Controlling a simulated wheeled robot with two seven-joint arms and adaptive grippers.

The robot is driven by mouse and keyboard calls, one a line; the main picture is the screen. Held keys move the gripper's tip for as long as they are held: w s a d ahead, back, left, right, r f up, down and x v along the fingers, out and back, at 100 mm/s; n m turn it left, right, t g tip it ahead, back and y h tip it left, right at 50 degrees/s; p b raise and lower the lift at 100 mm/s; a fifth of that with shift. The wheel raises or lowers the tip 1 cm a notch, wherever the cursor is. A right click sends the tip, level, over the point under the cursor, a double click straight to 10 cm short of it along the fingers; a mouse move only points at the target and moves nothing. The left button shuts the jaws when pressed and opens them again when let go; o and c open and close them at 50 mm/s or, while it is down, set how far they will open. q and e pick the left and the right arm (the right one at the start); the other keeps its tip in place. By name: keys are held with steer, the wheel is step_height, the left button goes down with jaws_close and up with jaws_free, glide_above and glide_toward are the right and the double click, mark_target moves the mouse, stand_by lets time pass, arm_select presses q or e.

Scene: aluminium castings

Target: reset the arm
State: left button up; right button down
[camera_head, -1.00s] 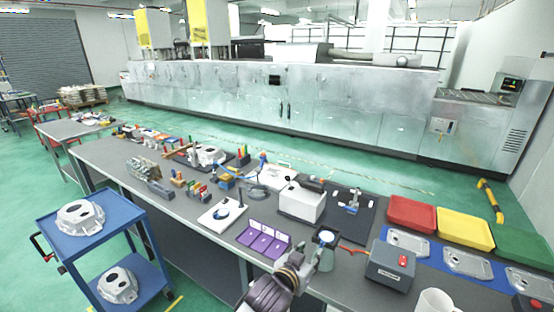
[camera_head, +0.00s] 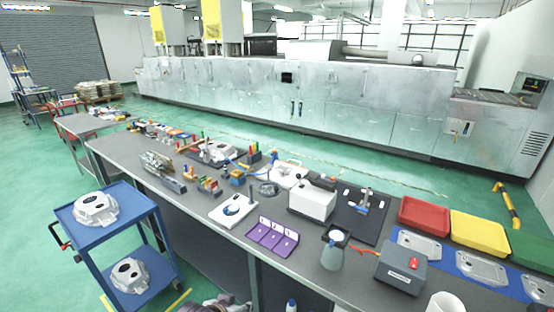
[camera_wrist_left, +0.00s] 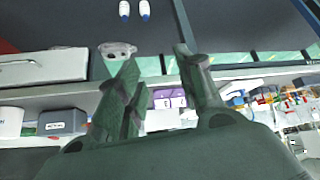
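My left gripper (camera_wrist_left: 157,58) shows in the left wrist view, its two dark fingers apart with nothing held between them. Beyond the fingers lie the bench's front edge and a purple tray (camera_wrist_left: 170,98). In the head view only a small piece of one of my arms shows at the bottom edge, in front of the bench (camera_head: 210,218); its fingers are out of frame. The right gripper is not in view.
A blue trolley (camera_head: 66,220) with castings stands left.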

arm_select(q)
steer(key=s+a+f+n+g+y, duration=0.1)
steer(key=s+a+f+g+y, duration=0.15)
steer(key=s+a, duration=0.85)
step_height(320, 180, down, 34)
steer(key=s+g, duration=0.2)
steer(key=s, duration=0.1)
steer(key=s+a+f, duration=0.2)
steer(key=s+f, duration=0.8)
steer(key=s, duration=0.1)
steer(key=s+a+f+g, duration=0.1)
steer(key=s+a+f, duration=0.1)
steer(key=s+f, duration=0.7)
steer(key=shift+s+a+f, duration=0.15)
steer(key=shift+s+f, duration=0.2)
steer(key=shift+s, duration=0.65)
steer(key=shift+w+m, duration=0.15)
steer(key=shift+m, duration=0.15)
